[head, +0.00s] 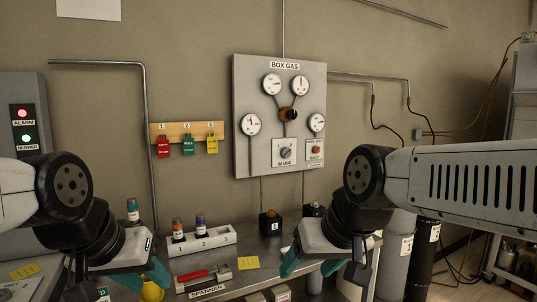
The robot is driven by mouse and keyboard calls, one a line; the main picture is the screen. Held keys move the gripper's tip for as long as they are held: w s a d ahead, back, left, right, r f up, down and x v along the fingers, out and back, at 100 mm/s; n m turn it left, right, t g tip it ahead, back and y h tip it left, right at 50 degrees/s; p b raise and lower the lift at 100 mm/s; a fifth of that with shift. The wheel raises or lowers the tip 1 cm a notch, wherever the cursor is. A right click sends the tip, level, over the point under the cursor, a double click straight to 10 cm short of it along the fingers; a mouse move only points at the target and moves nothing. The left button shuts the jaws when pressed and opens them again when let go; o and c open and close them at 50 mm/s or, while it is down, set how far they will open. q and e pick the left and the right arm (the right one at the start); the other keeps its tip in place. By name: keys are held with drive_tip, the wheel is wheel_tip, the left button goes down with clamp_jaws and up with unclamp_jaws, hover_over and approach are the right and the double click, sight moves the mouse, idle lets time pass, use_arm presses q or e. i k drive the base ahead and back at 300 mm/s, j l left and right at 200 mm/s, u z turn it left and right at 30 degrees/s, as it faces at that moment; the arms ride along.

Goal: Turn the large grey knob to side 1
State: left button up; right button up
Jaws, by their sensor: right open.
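The grey knob (285,153) sits on a white plate marked IN USE, low on the grey BOX GAS panel (245,80) on the back wall. Nothing touches it. Its pointer is too small to read for a side. My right gripper (313,266) is open and empty, with teal fingers, below and in front of the panel, over the bench. My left gripper (115,283) is low at the left, well away from the knob. Its teal fingers are partly cut off by the bottom edge, so its opening is unclear.
Three coloured tags (188,146) hang left of the panel. The bench holds a white numbered rack (215,238), a spanner tray (204,279) and a yellow note (248,263). Cylinders (397,255) stand at right.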

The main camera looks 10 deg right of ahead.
sight(285, 152)
drive_tip(key=z, duration=0.45)
drive_tip(key=i+l+u, duration=0.1)
drive_tip(key=i+u, duration=0.2)
drive_tip(key=i, duration=0.75)
